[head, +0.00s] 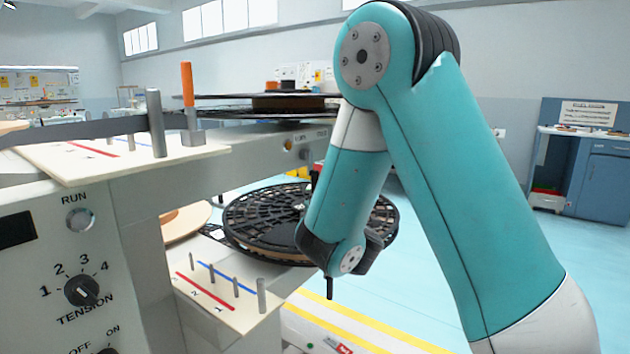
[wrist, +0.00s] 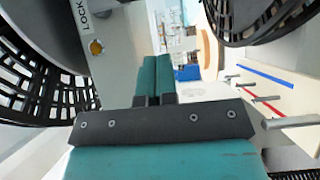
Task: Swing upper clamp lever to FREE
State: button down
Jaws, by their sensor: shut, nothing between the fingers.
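No clamp lever is clearly identifiable. A small red piece (head: 317,172) shows beside my forearm, between the upper and lower reels, mostly hidden; I cannot tell whether it is the upper clamp lever's handle. A LOCK label (wrist: 85,17) and a yellow dot (wrist: 96,47) are on the grey panel at the upper left of the wrist view. The dot (head: 289,144) also shows in the head view, on the upper arm of the station. My gripper (wrist: 155,60) is shut and empty, its two teal fingers side by side, right of the panel. In the head view my forearm hides its fingers.
The upper reel (head: 290,103) and the black lower reel (head: 265,222) lie near my arm. Metal pegs (head: 236,287) stand on the lower splice plate (head: 215,303). An orange upright handle (head: 187,85) stands on the upper plate (head: 75,160).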

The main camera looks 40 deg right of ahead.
jog(key=w+d+p, duration=0.4)
jog(key=w+p, duration=0.2)
jog(key=p, duration=0.2)
jog(key=shift+w+d, duration=0.15)
jog(key=shift+d, duration=0.15)
jog(key=shift+d+f+b, duration=0.1)
jog(key=shift+b, duration=0.2)
